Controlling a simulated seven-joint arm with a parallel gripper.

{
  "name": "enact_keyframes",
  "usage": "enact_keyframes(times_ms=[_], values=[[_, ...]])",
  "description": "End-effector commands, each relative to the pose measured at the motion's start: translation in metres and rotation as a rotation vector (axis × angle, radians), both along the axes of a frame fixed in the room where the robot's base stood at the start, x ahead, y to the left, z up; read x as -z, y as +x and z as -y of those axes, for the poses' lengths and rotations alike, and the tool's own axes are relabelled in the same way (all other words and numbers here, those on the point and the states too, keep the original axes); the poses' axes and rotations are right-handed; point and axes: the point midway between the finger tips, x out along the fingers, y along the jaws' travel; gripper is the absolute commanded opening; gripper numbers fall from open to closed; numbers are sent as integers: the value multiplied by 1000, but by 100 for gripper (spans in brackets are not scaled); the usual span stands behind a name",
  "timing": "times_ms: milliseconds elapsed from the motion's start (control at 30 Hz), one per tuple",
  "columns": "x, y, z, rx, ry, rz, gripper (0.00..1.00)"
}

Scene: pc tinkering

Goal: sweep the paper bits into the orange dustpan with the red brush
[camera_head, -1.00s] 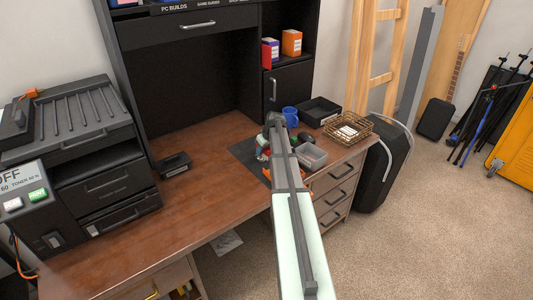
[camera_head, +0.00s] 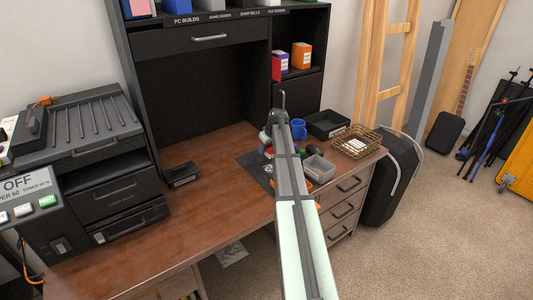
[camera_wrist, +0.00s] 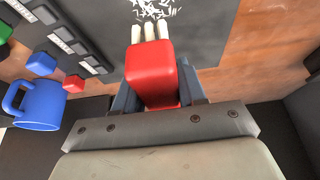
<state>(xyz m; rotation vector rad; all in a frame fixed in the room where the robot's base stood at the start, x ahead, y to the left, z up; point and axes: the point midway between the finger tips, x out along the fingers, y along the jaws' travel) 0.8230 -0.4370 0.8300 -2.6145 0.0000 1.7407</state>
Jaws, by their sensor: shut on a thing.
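My gripper (camera_wrist: 155,92) is shut on the red brush (camera_wrist: 150,72), which sits between its fingers in the wrist view. The brush's pale bristles point toward the top of that view. White paper bits (camera_wrist: 157,10) lie scattered on the dark grey mat (camera_wrist: 200,30) just beyond the bristle tips. I cannot tell whether the bristles touch the mat. In the head view my arm hides most of the gripper and brush. A small orange patch (camera_head: 313,182) beside my arm may be the orange dustpan; its shape is mostly hidden.
A blue mug (camera_wrist: 38,103) stands left of my gripper in the wrist view, near a dark strip with small blue and red blocks. In the head view a grey bin (camera_head: 319,169), black tray (camera_head: 327,124) and wire basket (camera_head: 356,142) stand right. The desk's left-middle is mostly clear.

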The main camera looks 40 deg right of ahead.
Motion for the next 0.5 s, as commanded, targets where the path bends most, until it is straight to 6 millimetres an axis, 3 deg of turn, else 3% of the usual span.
enact_keyframes(times_ms=[200, 500], values=[[-20, 0, 0, 0, -1, 1, 16], [-25, 0, 0, 0, 0, 0, 16]])
